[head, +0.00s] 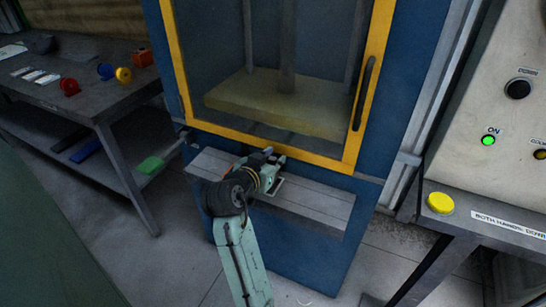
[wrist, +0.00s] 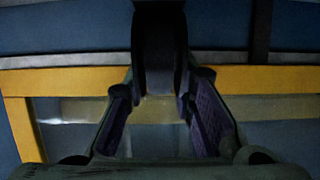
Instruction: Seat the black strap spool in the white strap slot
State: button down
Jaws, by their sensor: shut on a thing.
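My gripper (wrist: 160,105) is shut on the black strap spool (wrist: 158,50), a dark rounded piece between the fingertips in the wrist view. In the head view my gripper (head: 270,158) is over the grey ledge in front of the yellow-framed door; the spool cannot be made out clearly there. Small white pieces (head: 33,75) lie in a row on the bench at the left, well apart from my gripper.
A control desk with a yellow button (head: 440,203) stands at the right.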

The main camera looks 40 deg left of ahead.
jog(key=shift+f, duration=0.7)
jog(key=shift+f+b, duration=1.1)
jog(key=shift+f, duration=0.5)
dwell(1.2)
jog(key=c, duration=1.3)
grip_release()
jog(key=shift+r, duration=0.1)
jog(key=v, duration=1.2)
